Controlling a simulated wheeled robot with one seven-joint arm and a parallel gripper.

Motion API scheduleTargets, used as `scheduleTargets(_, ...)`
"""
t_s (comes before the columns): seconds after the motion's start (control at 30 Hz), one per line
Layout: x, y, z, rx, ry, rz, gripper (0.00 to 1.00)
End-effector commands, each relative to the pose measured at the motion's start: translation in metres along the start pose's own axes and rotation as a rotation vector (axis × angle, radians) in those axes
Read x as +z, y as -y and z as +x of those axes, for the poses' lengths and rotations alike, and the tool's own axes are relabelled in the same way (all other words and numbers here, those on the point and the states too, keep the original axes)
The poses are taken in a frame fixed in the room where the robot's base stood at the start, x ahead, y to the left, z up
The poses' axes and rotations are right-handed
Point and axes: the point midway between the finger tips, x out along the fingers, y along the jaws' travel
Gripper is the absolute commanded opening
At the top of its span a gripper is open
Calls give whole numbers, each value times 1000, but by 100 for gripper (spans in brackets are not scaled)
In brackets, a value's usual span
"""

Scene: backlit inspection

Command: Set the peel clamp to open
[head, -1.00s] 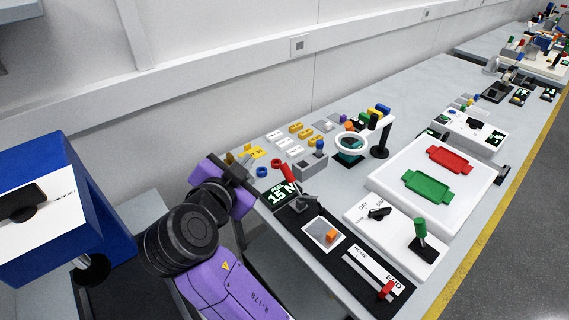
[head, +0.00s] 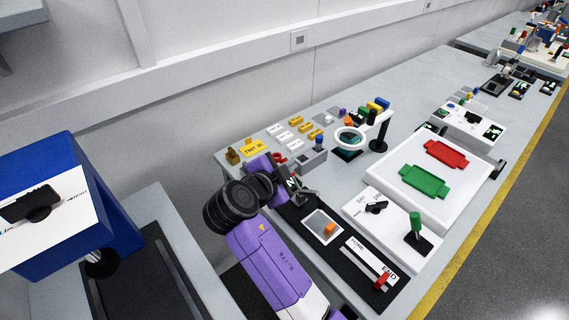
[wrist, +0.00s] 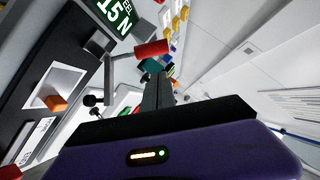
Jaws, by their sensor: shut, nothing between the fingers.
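The peel clamp stands at the near left end of the bench, on a black panel by a green "15 N" sign (wrist: 112,12). In the wrist view its red handle (wrist: 152,48) sits on a grey metal lever (wrist: 110,78), raised and tilted. In the head view the grey clamp body (head: 305,193) shows, and my arm hides most of the sign and handle. My gripper (wrist: 157,78) is shut and empty. Its dark fingers show just below the red handle in the wrist view; I cannot tell whether they touch it.
An orange block (head: 330,229) lies on a grey plate right of the clamp. A red slider (head: 382,281) and a white box with a green-handled lever (head: 415,225) stand farther right. A ring magnifier (head: 350,138) and several small blocks are behind. A blue box (head: 75,190) is at left.

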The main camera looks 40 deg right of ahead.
Motion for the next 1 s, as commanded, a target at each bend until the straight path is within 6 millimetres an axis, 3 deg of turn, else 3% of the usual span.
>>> scheduleTargets(0.3, 21, 1, 18, -1, 3, -1, 0)
scheduleTargets(1.0, 29, 3, 24, 37, 2, -56, 0)
